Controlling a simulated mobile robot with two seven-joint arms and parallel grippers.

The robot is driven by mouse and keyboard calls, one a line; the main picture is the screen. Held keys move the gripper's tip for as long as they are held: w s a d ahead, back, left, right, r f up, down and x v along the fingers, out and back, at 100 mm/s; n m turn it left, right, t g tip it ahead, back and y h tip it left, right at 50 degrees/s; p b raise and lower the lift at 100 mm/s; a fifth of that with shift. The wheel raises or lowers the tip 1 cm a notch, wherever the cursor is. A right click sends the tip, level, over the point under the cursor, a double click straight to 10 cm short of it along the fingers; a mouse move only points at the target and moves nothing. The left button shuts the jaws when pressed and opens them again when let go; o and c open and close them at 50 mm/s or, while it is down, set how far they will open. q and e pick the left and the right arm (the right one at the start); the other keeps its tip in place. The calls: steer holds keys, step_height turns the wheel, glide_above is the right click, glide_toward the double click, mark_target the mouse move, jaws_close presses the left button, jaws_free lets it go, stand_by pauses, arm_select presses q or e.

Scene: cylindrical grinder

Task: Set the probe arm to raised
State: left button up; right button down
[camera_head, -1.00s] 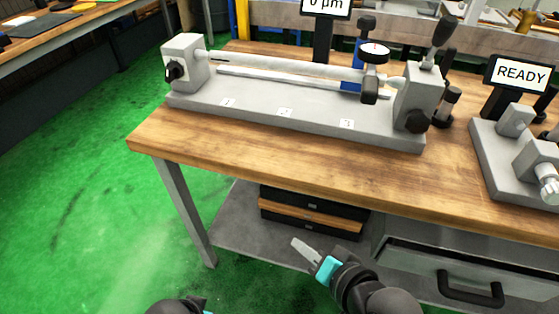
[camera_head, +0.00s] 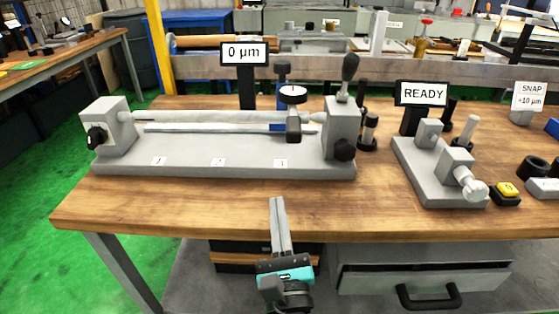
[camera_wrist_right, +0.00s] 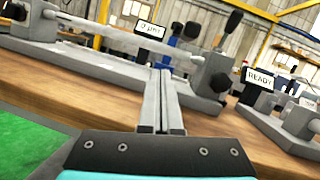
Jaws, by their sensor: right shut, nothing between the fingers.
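A bench fixture (camera_head: 215,168) with a grey base holds a long pale cylinder (camera_head: 190,117) between two end blocks. A round dial gauge (camera_head: 293,94) with a dark block (camera_head: 293,125) under it sits at the cylinder's right part, in front of a blue post (camera_head: 282,97) with a black knob. The dark block appears down at the cylinder; I cannot tell if it touches. My right gripper (camera_head: 278,200) is shut and empty in front of the bench fixture, near the table's front edge. Its fingers also show in the right wrist view (camera_wrist_right: 161,76). My left gripper is out of view.
A screen reading 0 µm (camera_head: 244,53) stands behind the fixture. To the right are a READY screen (camera_head: 421,93), a smaller grey fixture (camera_head: 435,185) and a yellow button (camera_head: 507,190). The wooden tabletop (camera_head: 210,212) is clear in front of the fixture.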

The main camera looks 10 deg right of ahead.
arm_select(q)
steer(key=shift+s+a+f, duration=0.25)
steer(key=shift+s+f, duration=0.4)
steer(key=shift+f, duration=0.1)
arm_select(e)
steer(key=shift+s+d+f+m+g+h, duration=0.1)
steer(key=shift+d+f+m+g+h, duration=0.1)
steer(key=shift+d+m+h, duration=0.4)
steer(key=shift+d+f+m+g+h, duration=0.2)
steer(key=shift+m+h, duration=0.15)
steer(key=shift+m, duration=0.6)
steer(key=shift+s+d+f+m+g+h, duration=0.1)
steer(key=shift+d+f+m+h, duration=0.15)
steer(key=shift+m+h, duration=0.35)
steer(key=shift+w+r, duration=0.1)
steer(key=x, duration=0.9)
steer(key=shift+w+r+p, duration=0.1)
steer(key=shift+w+p, duration=0.2)
steer(key=shift+p, duration=0.1)
steer(key=shift+w+d+r, duration=0.1)
steer(key=shift+w+r, duration=0.15)
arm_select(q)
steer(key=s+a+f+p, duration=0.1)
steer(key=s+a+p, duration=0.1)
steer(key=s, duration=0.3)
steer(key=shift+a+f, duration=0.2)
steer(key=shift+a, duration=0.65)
arm_select(e)
steer(key=shift+s+r, duration=0.1)
steer(key=shift+r, duration=1.6)
